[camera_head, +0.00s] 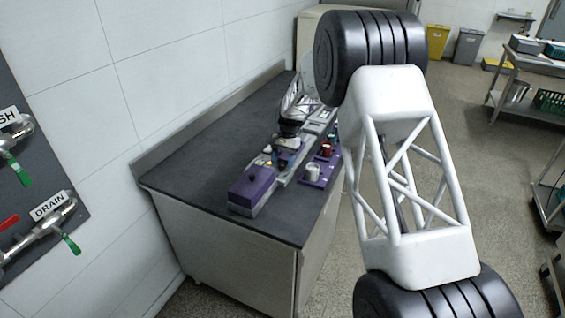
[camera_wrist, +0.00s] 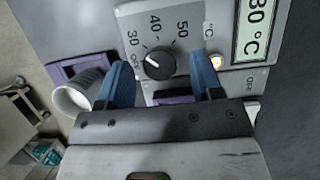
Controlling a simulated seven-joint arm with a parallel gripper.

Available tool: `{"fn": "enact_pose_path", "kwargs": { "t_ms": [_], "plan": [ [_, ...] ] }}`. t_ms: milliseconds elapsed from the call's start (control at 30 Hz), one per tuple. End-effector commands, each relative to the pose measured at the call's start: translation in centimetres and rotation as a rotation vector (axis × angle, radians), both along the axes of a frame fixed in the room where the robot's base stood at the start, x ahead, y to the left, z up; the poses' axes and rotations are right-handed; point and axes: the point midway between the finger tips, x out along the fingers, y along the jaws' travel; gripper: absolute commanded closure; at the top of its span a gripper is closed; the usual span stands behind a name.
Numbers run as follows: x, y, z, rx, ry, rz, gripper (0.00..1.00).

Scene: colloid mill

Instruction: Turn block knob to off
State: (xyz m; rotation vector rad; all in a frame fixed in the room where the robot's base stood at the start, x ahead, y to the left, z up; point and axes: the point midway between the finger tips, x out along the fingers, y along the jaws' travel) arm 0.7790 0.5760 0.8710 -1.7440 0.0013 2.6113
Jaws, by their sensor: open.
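In the wrist view a round black knob (camera_wrist: 155,63) sits on a grey panel (camera_wrist: 210,20) with a dial marked OFF, 30, 40, 50 and °C. A short white mark on the knob's left side faces the OFF and 30 end; the exact setting is hard to tell. My gripper (camera_wrist: 162,68) is open, with one blue finger on the left of the knob and one on the right. I cannot tell whether either finger touches it. In the head view my gripper (camera_head: 289,138) is over the purple-and-grey bench equipment, and the knob cannot be made out.
A display (camera_wrist: 261,30) reads about 80 °C, and an orange lamp (camera_wrist: 216,61) glows beside the right finger. A white cup (camera_wrist: 75,98) stands close to the left finger. In the head view a purple box (camera_head: 252,188) sits at the near end of the dark counter (camera_head: 190,160).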

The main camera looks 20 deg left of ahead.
Motion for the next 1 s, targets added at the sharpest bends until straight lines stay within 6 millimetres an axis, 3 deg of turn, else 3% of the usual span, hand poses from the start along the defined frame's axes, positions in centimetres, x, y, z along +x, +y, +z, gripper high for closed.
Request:
{"fn": "enact_pose_path", "kwargs": {
  "t_ms": [433, 733, 1000],
  "plan": [
    [-0.23, -0.02, -0.61, 0.0, -0.001, 0.0, 0.41],
    [-0.24, -0.02, -0.6, 0.0, -0.001, 0.0, 0.87],
    [-0.23, -0.01, -0.59, 0.0, -0.001, 0.017, 0.88]
  ]
}}
